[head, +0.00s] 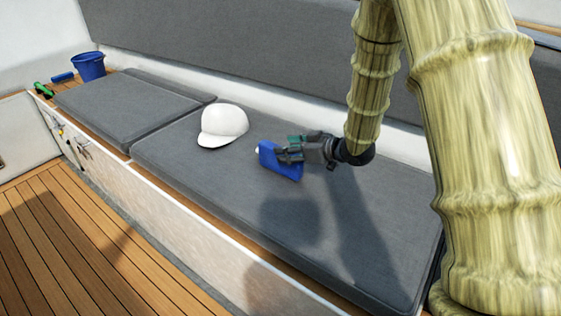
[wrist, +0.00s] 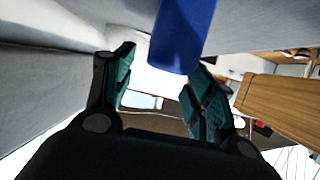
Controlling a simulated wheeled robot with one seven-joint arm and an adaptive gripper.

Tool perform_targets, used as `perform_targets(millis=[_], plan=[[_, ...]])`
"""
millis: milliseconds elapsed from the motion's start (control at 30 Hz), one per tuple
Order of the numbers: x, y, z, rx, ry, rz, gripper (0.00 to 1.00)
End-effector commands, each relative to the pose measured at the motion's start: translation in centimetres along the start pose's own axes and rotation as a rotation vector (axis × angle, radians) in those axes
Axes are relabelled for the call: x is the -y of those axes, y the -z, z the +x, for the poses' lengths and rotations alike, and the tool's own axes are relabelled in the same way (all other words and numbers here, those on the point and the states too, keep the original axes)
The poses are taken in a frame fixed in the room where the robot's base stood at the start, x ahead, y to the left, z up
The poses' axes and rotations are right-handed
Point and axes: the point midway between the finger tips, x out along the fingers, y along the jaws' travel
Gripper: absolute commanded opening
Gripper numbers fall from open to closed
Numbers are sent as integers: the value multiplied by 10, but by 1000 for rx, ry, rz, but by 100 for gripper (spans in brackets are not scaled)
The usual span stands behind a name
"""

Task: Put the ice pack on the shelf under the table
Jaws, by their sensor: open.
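A blue block, which looks like the ice pack (head: 279,163), is at the grey seat cushion in the head view; I cannot tell whether it touches the cushion. My gripper (head: 285,150) comes from the right and is right at the pack, its fingers overlapping the pack's top in this view. In the wrist view the blue pack (wrist: 182,35) reaches down from the top edge, between the two green-padded fingertips (wrist: 160,72) and nearer the right one. The fingers are apart, with a clear gap on the left finger's side. I cannot make out the table or its shelf.
A white cap (head: 223,125) lies on the cushion (head: 190,160) just left of the pack. A blue bucket (head: 88,67) and a green item (head: 43,90) are at the bench's far end. The wooden floor (head: 80,240) is clear.

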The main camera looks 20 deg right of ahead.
Motion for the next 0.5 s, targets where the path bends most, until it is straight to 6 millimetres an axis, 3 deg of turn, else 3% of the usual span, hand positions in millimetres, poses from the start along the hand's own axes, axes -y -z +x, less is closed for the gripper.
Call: perform_targets(millis=[233,500], plan=[[-2,-6,33,1,0,-2,55],[-2,-4,40,0,-1,0,55]])
